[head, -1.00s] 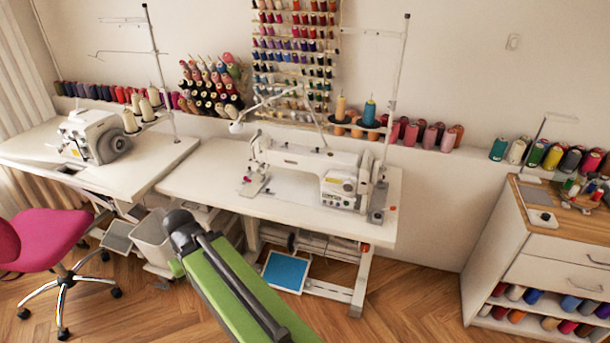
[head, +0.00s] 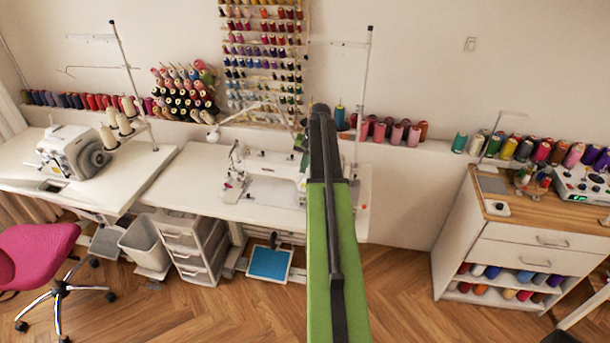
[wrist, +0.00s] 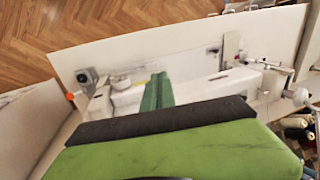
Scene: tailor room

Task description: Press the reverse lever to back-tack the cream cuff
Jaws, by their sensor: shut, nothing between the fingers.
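The white sewing machine (head: 268,166) stands on a white table (head: 205,188). My raised arm crosses in front of its right end in the head view and hides that part. The machine also shows in the wrist view (wrist: 205,90), beyond my gripper (wrist: 158,90). My green fingers are shut and empty, and appear over the machine body; whether they touch it is unclear. I cannot make out the reverse lever or the cream cuff in either view.
A second machine (head: 70,152) stands on the left table. A blue pedal (head: 268,263) lies under the sewing table, beside a drawer unit (head: 192,245). A pink chair (head: 35,258) is at the left.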

